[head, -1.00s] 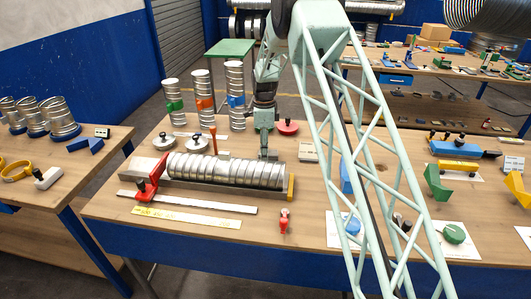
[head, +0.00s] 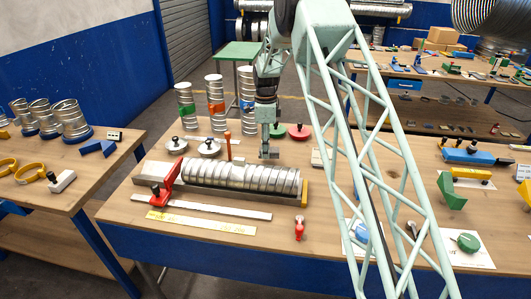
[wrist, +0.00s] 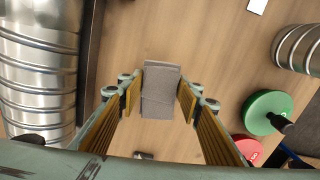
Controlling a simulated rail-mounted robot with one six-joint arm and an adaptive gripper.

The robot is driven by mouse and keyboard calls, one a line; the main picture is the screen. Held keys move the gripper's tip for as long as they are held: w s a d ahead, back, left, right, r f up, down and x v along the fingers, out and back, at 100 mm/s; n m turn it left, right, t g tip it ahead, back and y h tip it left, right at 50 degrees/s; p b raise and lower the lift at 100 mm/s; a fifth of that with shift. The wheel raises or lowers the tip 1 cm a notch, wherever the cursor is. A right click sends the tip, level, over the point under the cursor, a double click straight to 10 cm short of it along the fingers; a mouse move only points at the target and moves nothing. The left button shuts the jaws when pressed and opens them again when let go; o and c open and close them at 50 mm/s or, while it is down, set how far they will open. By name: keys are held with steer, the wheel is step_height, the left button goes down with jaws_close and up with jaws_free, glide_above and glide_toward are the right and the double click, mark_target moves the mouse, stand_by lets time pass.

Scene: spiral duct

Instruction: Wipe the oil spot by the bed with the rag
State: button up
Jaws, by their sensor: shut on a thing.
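My gripper (head: 268,143) is shut on a folded grey rag (wrist: 160,90), which sits between its two fingers in the wrist view. In the head view, the rag (head: 269,154) is at the jaw end, just behind the bed. The bed (head: 304,192) is a long, low trough with a ribbed metal duct (head: 240,176) lying along it. The duct also shows at the left of the wrist view (wrist: 38,70). I cannot make out an oil spot for sure; the rag and my arm cover part of the tabletop.
A red clamp (head: 167,183) stands at the bed's left end. Green (head: 277,130) and red (head: 298,132) knobbed discs lie behind the gripper. Upright duct pieces (head: 216,95) stand at the back left. Bare wood lies right of the rag in the wrist view.

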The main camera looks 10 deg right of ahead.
steer(key=shift+s+r+p, duration=0.1)
steer(key=shift+r+p, duration=0.6)
steer(key=shift+r, duration=1.45)
